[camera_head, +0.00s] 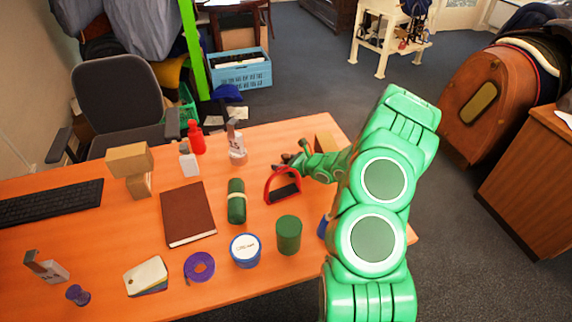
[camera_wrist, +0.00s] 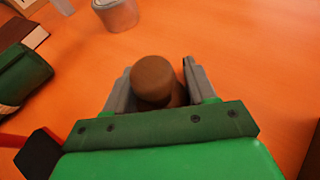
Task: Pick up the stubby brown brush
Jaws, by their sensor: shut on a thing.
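The stubby brown brush (camera_wrist: 153,78) shows in the wrist view as a rounded brown top between my gripper's two grey fingers. My gripper (camera_wrist: 156,70) is shut on it, one finger on each side. The brush's lower part is hidden by the gripper body. In the head view my gripper (camera_head: 299,158) is at the far right part of the orange table, and the brush cannot be made out clearly there. I cannot tell whether the brush is clear of the table.
A red-framed tool (camera_head: 283,186) with a dark part lies close beside my gripper. A pale bottle (camera_head: 237,149) stands left of the gripper. A tan block (camera_head: 325,143) is behind the arm.

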